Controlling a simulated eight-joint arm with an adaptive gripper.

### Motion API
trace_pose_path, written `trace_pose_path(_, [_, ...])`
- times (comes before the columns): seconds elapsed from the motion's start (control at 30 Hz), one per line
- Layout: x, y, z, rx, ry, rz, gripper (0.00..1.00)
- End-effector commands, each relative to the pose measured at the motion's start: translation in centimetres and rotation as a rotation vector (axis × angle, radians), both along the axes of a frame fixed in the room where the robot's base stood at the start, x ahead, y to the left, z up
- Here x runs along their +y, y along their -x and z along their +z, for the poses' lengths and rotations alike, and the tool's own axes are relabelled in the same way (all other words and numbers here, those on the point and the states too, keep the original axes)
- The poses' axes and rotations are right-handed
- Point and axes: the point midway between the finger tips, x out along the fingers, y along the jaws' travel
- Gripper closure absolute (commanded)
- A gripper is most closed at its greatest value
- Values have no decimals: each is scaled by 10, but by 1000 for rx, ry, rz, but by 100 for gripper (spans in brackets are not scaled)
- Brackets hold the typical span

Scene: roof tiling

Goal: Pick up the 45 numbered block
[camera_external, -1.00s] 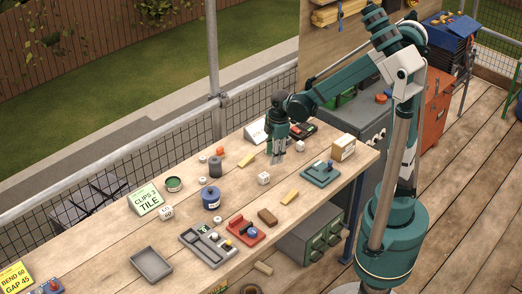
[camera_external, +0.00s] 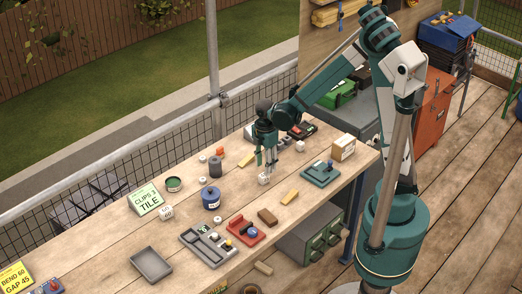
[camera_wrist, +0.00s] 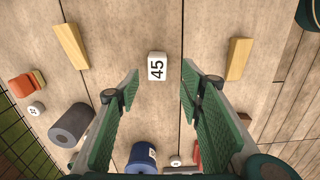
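The white block numbered 45 (camera_wrist: 157,67) lies on the bench, its number facing up in the wrist view. In the external view this white block (camera_external: 264,179) sits right below my gripper (camera_external: 266,165). In the wrist view my gripper (camera_wrist: 159,92) is open, with its green-padded fingers well apart. The block shows in the gap between the fingers, towards their far ends. The fingers do not touch it, and nothing is between the pads. The exact height of the fingertips above the block is hard to tell.
Wooden strips (camera_wrist: 71,46) and (camera_wrist: 239,58) lie on both sides of the block. A grey cylinder (camera_wrist: 72,125) and a blue pot (camera_wrist: 141,158) stand nearby. Another white block (camera_external: 166,212) is by the clips sign (camera_external: 146,199). Bare wood surrounds the 45 block.

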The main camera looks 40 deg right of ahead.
Motion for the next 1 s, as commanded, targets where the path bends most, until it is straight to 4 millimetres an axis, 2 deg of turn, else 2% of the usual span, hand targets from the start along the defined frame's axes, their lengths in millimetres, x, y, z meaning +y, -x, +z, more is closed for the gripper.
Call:
trace_pose_path(0.4, [0, -1, -24, 0, 0, -1, 62])
trace_pose_path(0.83, [0, 0, -26, 0, 0, -1, 62])
trace_pose_path(1.0, [0, -2, -34, 0, 0, -1, 62])
